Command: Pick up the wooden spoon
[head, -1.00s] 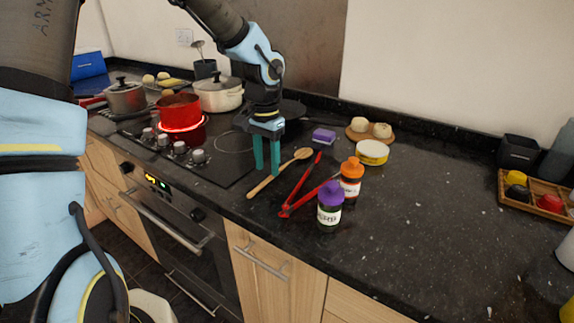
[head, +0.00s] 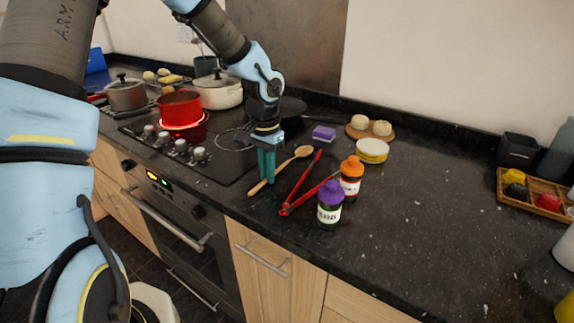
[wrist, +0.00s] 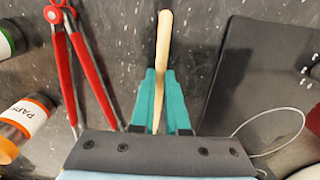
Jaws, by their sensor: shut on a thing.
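The wooden spoon (head: 290,161) lies on the dark granite counter beside the hob, its bowl pointing to the back right and its handle end toward the front edge. My gripper (head: 267,182) points down over the spoon, with its teal fingers closed on the handle. In the wrist view the handle (wrist: 163,45) runs between the two fingers of my gripper (wrist: 160,85). The spoon's bowl is hidden there. The spoon still appears to be at counter level.
Red tongs (head: 300,185) lie just right of the spoon. An orange-capped jar (head: 351,178) and a purple-capped jar (head: 330,205) stand beyond them. The hob with a red pot (head: 180,108) is on the left. A purple sponge (head: 324,133) lies behind.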

